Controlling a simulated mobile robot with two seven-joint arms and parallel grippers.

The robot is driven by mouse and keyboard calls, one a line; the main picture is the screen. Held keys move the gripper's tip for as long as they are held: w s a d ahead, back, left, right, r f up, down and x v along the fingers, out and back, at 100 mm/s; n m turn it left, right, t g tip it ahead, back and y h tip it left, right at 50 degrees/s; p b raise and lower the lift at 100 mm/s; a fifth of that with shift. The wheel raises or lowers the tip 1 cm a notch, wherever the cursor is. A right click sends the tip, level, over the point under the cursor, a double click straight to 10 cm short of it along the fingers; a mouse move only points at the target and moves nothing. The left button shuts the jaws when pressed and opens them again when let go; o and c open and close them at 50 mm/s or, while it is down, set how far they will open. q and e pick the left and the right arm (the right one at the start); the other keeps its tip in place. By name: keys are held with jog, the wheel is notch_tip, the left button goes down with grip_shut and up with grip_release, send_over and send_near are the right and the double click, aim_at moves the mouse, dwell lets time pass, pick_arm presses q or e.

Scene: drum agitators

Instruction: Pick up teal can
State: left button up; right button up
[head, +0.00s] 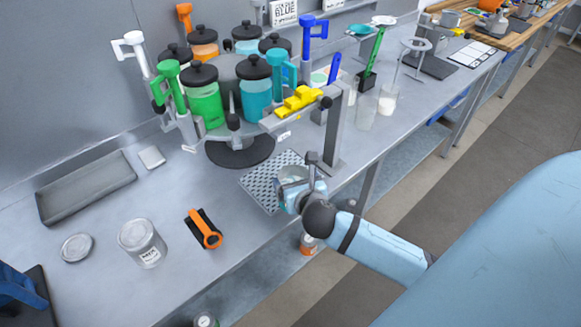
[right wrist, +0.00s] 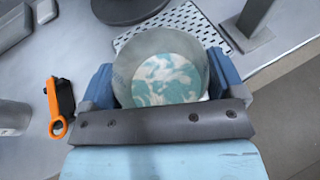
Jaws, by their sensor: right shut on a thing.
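The can (right wrist: 160,72) is a grey, open-topped cylinder with swirled teal and white paint inside. In the right wrist view it sits between the two blue fingers of my right gripper (right wrist: 158,88), which is shut on its sides. In the head view my right gripper (head: 302,188) is at the perforated grey plate near the bench's front edge. The can (head: 292,174) is partly hidden there by the gripper. I cannot tell whether the can touches the plate.
The paint dispenser carousel (head: 238,157), with green and teal canisters, stands behind the can. An orange-handled tool (head: 205,232), a labelled tin (head: 142,243) and a lid (head: 76,248) lie left. The perforated plate (head: 257,186) is beneath.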

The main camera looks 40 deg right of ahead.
jog(key=s+a, duration=0.2)
jog(key=s, duration=0.3)
jog(key=shift+s+b, duration=0.4)
jog(key=shift+b, duration=0.05)
